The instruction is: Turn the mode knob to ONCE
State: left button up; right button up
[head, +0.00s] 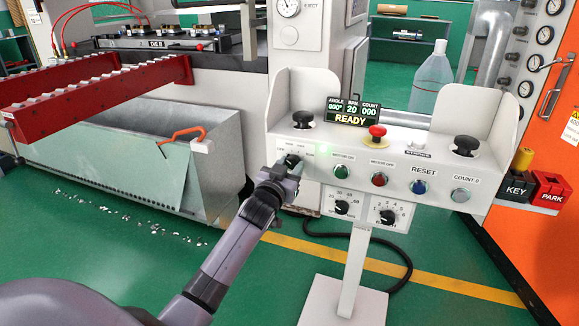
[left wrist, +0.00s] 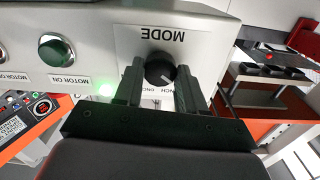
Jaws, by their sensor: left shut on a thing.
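The mode knob (head: 291,160) is a black round knob at the left end of the white control panel (head: 325,160). My left gripper (head: 284,172) reaches it from the front and partly covers it. In the left wrist view, which is upside down, the two dark fingers (left wrist: 160,85) are shut on the mode knob (left wrist: 160,70), one at each side. The knob's white pointer mark slants to the lower right there, toward partly hidden labels ending in "NCH" and starting with "ON". The word MODE shows above the knob. My right gripper is not in view.
Right of the knob are a green motor button (head: 341,171), a red button (head: 379,179), a blue reset button (head: 419,187) and a red emergency stop (head: 377,131). The display (head: 352,111) reads READY. Two lower dials (head: 342,207) sit beneath. A metal bin (head: 130,135) stands left.

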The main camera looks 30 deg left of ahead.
pick_arm(q)
jog(key=m+p, duration=0.1)
jog(key=m, duration=0.1)
jog(key=shift+m, duration=0.3)
jog(key=m, duration=0.3)
jog(key=shift+m+p, duration=0.3)
jog(key=shift+p, duration=0.05)
jog(key=m, duration=0.4)
jog(key=shift+f+m+p, duration=0.1)
jog(key=shift+m+p, duration=0.25)
jog(key=shift+m, duration=1.85)
jog(key=o, duration=1.1)
jog(key=shift+c, duration=0.2)
jog(key=shift+s, duration=0.1)
